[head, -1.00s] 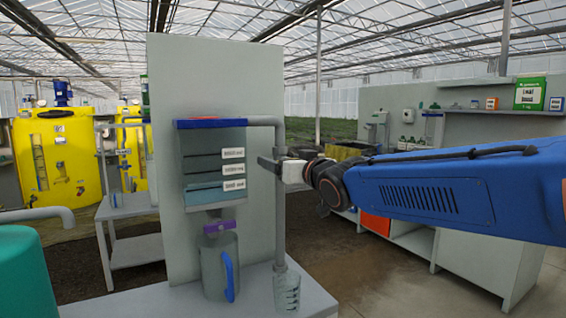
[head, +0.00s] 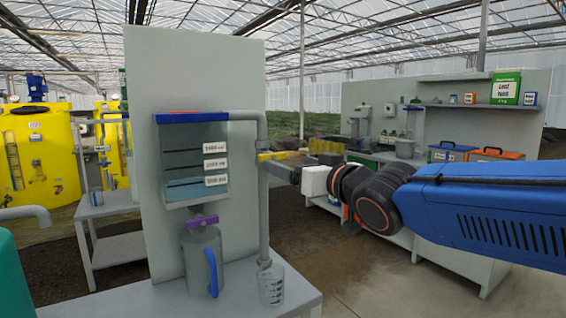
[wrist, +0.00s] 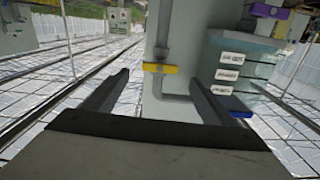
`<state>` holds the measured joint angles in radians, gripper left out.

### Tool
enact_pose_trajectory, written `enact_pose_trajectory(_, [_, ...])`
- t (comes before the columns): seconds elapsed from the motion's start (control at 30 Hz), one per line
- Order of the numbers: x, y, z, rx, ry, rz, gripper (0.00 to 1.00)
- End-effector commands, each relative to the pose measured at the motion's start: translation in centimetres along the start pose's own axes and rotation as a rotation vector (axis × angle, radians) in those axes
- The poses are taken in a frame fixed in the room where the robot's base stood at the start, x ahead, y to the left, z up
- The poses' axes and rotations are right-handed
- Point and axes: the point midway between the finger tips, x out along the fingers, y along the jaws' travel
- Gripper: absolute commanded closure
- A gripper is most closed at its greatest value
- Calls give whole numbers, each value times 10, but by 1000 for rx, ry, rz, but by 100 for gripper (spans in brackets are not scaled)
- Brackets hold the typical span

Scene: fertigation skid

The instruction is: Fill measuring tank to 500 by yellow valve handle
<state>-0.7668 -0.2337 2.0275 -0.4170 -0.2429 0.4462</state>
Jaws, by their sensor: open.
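The yellow valve handle (head: 268,156) sits crosswise on the grey pipe (head: 263,210) at the right of the measuring tank (head: 175,140). The tank is clear, with a blue top edge and three white labels too small to read surely. Bluish liquid (head: 190,191) stands near the lowest label. My gripper (head: 284,168) is open and empty, right by the handle. In the wrist view, the picture is upside down, and the yellow handle (wrist: 160,68) shows between and beyond the fingertips of my gripper (wrist: 157,78). I cannot tell whether they touch it.
A purple handle (head: 202,221) is below the tank, above a clear jug (head: 198,262) with a blue grip. A small beaker (head: 271,287) stands under the pipe on the grey bench (head: 150,299). A grey panel (head: 150,75) backs the tank. Floor is open to the right.

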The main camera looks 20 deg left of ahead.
Motion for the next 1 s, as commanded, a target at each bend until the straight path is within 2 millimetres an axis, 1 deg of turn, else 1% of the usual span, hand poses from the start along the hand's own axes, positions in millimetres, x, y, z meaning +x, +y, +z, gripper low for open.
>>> enact_pose_trajectory(0.03, [-8,0,0,0,1,1,22])
enact_pose_trajectory(0.13, [-21,0,-1,0,1,0,22])
enact_pose_trajectory(0.33, [-35,0,0,0,1,0,22])
enact_pose_trajectory(0.47, [-37,0,0,0,0,1,22])
enact_pose_trajectory(1.0, [-37,0,0,0,0,0,22])
